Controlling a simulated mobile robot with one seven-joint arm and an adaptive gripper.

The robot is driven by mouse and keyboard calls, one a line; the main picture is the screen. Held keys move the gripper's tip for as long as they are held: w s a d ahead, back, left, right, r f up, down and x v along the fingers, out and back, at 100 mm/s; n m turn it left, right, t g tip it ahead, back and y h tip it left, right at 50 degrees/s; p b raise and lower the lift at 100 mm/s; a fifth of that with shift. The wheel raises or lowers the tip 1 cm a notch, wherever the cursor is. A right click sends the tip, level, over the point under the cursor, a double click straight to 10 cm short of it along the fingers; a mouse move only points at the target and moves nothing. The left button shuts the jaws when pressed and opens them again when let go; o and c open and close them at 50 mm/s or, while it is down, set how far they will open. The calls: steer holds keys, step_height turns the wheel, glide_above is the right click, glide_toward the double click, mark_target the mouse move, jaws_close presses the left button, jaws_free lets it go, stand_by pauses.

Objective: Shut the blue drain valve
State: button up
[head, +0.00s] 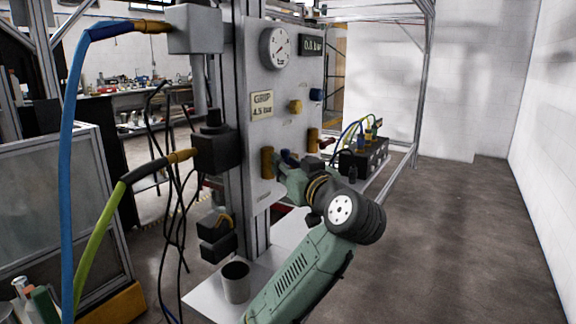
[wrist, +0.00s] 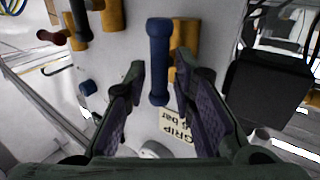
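The blue drain valve has a long blue handle (wrist: 159,62) beside its brass body (wrist: 186,40) in the wrist view. The handle runs up and down in that picture. My gripper (wrist: 161,72) is open, with one finger on each side of the handle; I see a gap on both sides and cannot tell the depth. In the head view the brass body (head: 267,162) sits low on the grey panel (head: 283,75). My gripper (head: 284,168) is just right of it and hides most of the blue handle.
A second brass valve (head: 312,139) with a red handle (head: 327,143) is to the right. A black box (head: 215,149) and hoses are left. The right floor is clear.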

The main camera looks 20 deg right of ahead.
jaws_close()
steer(key=shift+d, duration=0.1)
steer(key=shift+r+p, duration=0.15)
steer(key=shift+p, duration=0.25)
steer(key=m+g+y+p, duration=0.1)
steer(key=m+g+y, duration=0.1)
steer(key=m+g, duration=0.1)
steer(key=d+m+g+y+p, duration=0.1)
steer(key=m+g+p, duration=0.1)
steer(key=m+g, duration=0.1)
steer(key=m+g+y+p, duration=0.1)
steer(key=m+g+y, duration=0.1)
steer(key=m, duration=0.3)
steer(key=shift+w+d+f+g+y, duration=0.3)
steer(key=shift+w+f+g, duration=0.1)
steer(key=shift+g, duration=0.1)
stand_by(0.7)
steer(key=shift+o, duration=1)
jaws_free()
steer(key=shift+o, duration=0.6)
steer(key=shift+r, duration=0.1)
